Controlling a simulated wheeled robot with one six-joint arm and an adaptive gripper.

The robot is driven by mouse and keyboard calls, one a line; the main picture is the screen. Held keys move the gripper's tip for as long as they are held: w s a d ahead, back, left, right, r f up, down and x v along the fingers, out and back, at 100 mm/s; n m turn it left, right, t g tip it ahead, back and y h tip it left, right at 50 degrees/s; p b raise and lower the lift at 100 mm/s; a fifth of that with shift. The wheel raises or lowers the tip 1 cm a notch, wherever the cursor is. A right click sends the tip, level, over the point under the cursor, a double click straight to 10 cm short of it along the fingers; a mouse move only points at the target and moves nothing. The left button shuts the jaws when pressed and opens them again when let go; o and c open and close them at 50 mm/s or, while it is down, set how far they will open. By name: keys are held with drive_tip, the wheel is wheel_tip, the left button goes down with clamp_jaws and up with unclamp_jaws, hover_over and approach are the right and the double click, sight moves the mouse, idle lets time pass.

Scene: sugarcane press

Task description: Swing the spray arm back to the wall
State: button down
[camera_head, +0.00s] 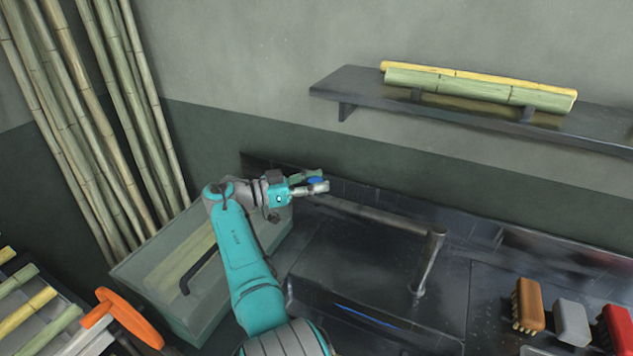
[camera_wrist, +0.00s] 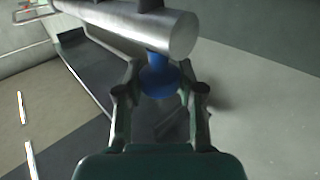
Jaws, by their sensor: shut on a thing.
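The spray arm (camera_head: 378,212) is a grey metal pipe on an upright post (camera_head: 425,265) standing on the dark counter. It reaches left from the post, roughly along the back wall, with a narrow strip of dark surface between. My gripper (camera_head: 317,183) is at its free left end. In the wrist view the pipe's round metal end (camera_wrist: 150,28) fills the top, with a blue knob (camera_wrist: 160,75) below it. My gripper's two fingers (camera_wrist: 160,88) are closed around this knob. In the head view the fingers partly hide the knob and pipe end.
A dark sink basin (camera_head: 365,315) lies in front of the pipe. A glass-sided bin (camera_head: 165,260) with cane stands left. A wall shelf (camera_head: 350,88) holds cane above. Brushes (camera_head: 528,305) stand at right, an orange wheel (camera_head: 125,318) at lower left.

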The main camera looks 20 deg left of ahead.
drive_tip(key=shift+w+d, duration=0.15)
drive_tip(key=shift+w, duration=0.05)
drive_tip(key=c, duration=1.1)
unclamp_jaws()
drive_tip(key=o, duration=0.4)
drive_tip(key=shift+w+f, duration=0.15)
drive_tip(key=shift+v, duration=3.8)
